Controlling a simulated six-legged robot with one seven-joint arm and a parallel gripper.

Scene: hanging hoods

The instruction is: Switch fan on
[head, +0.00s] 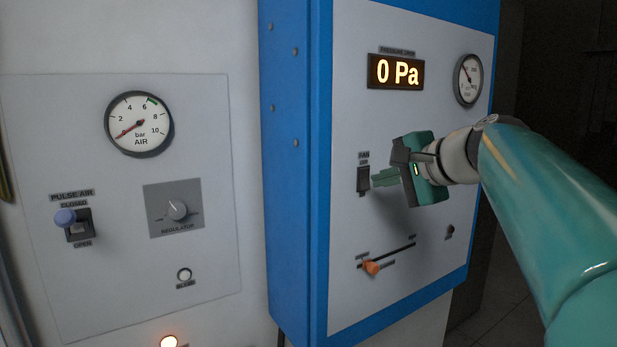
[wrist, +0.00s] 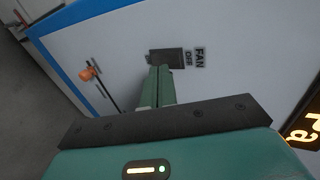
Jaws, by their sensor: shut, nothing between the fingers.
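The fan switch (head: 363,179) is a dark rocker on the blue-edged grey panel, under a label reading FAN and OFF. In the wrist view the switch (wrist: 165,57) lies just beyond my fingertips, beside the FAN label (wrist: 199,57). My gripper (head: 374,180) is shut and empty, with its green fingers pointing left at the switch. In the wrist view the closed fingers (wrist: 160,72) overlap the switch's lower edge. I cannot tell whether the fingertips touch it. The display (head: 396,72) above reads 0 Pa.
An orange slider knob (head: 371,267) sits below the switch, and a round gauge (head: 467,80) is at the upper right. A separate panel on the left holds an air gauge (head: 139,124), a regulator knob (head: 177,210) and a blue-tipped pulse air lever (head: 66,217).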

